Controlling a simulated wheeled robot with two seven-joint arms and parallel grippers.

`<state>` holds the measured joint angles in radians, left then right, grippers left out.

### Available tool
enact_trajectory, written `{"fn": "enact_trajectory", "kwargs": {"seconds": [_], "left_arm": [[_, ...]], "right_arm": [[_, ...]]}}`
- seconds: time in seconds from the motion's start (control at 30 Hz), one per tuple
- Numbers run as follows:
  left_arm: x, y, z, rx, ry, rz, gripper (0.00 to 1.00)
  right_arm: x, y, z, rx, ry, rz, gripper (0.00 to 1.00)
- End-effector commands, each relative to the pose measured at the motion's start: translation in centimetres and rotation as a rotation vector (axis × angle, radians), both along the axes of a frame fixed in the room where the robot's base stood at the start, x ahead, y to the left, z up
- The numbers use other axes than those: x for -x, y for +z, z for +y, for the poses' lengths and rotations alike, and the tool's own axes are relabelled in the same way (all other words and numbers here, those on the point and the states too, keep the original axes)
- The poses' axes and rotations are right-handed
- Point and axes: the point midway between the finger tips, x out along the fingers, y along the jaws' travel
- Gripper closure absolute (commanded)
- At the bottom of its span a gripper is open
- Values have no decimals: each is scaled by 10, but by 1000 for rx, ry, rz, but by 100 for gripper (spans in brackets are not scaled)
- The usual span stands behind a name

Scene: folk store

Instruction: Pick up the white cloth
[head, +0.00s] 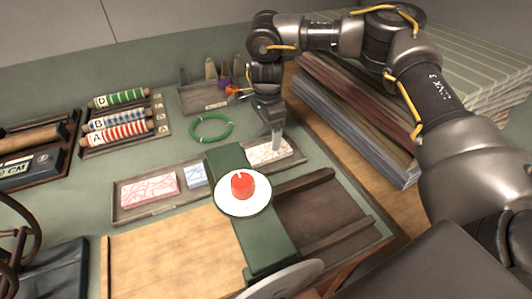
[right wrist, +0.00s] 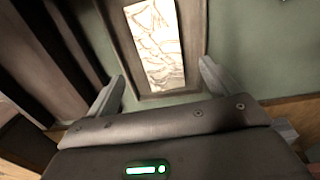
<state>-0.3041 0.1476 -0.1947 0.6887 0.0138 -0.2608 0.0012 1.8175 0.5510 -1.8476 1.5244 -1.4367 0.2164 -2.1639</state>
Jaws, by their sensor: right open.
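The white cloth (head: 262,153), a flat piece with thin line markings, lies in the right end of a long shallow tray (head: 150,209) in the head view. In the right wrist view the cloth (right wrist: 156,45) lies ahead of the fingers, in line with the gap between them. My right gripper (head: 277,141) points down at the cloth's right part and hides some of it. In the right wrist view the right gripper (right wrist: 160,88) is open, with nothing between its fingers. Whether the fingers touch the cloth cannot be told. My left gripper is not in view.
A pink-patterned piece (head: 149,187) and a blue piece (head: 196,175) lie in the same tray. A green block with a white disc and red knob (head: 243,186) stands close in front. A green ring (head: 211,127) lies behind. Long stacked boards (head: 355,125) stand at right.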

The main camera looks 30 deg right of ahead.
Motion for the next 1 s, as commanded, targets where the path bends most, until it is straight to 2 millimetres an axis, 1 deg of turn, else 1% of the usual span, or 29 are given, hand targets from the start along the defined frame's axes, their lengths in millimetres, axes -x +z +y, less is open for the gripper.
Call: {"fn": "enact_trajectory", "kwargs": {"seconds": [0.03,0.1,0.37,0.6,0.7,0.97,1.0], "left_arm": [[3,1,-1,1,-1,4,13],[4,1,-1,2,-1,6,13],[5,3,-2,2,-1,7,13],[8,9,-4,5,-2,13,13],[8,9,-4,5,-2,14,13],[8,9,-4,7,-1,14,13],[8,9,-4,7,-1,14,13]], "right_arm": [[0,-6,0,-1,0,1,13],[1,-12,-1,-1,-1,1,13],[1,-21,-2,-1,-3,0,13],[0,-55,-1,0,-4,1,13],[0,-64,-1,-1,-4,1,13],[0,-68,-1,-1,-4,-1,13],[0,-68,-1,-1,-4,-1,15]]}}
